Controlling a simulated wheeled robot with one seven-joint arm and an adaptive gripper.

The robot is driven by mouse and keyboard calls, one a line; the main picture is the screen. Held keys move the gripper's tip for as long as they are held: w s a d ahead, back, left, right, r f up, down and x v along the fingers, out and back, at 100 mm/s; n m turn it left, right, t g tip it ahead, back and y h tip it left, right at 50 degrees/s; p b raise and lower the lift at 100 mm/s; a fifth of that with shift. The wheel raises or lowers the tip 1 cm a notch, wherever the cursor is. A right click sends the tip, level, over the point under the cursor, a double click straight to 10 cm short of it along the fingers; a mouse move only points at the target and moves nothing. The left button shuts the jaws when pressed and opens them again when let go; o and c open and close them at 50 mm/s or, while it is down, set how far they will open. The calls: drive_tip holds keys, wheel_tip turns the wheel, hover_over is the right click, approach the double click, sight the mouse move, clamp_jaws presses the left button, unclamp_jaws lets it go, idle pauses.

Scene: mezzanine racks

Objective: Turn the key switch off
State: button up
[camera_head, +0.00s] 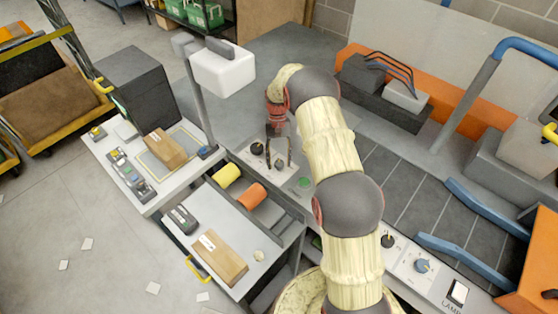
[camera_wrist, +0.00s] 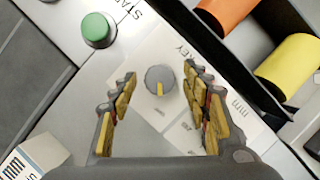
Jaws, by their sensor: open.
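The key switch (camera_wrist: 160,80) is a round grey knob with a yellow pointer mark, on a pale panel beside printed lettering that reads KEY. In the wrist view its yellow mark points toward the bottom of the picture. My gripper (camera_wrist: 159,72) is open, with one finger on each side of the knob in that view. A gap shows between the knob and both fingers; I cannot tell the height difference. In the head view my gripper (camera_head: 278,150) is above the panel, and the fingers partly obscure the key switch there.
A green START button (camera_wrist: 97,28) is near the key switch. A black knob (camera_head: 257,148) stands left of my gripper. Orange (camera_head: 251,195) and yellow (camera_head: 226,175) rollers lie beside the panel. A post with a white box (camera_head: 223,70) rises at the left.

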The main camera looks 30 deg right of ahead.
drive_tip(key=v, duration=1.2)
drive_tip(key=shift+w+f, duration=0.1)
drive_tip(key=shift+w, duration=0.1)
drive_tip(key=s+f, duration=0.3)
drive_tip(key=s+a+r+n+t+b, duration=0.1)
drive_tip(key=s+a+r+t+b, duration=0.1)
drive_tip(key=s+r, duration=0.5)
drive_tip(key=s+a+r+n+t+h+b, duration=0.1)
drive_tip(key=s+a+r+t, duration=0.3)
drive_tip(key=s, duration=1.1)
drive_tip(key=s+a+r+n+t+b, duration=0.2)
drive_tip(key=s+a+r+t+b, duration=0.1)
drive_tip(key=s+a+r, duration=0.5)
drive_tip(key=s+r, duration=0.3)
drive_tip(key=shift+s+t+h, duration=0.2)
drive_tip(key=shift+t+h, duration=0.1)
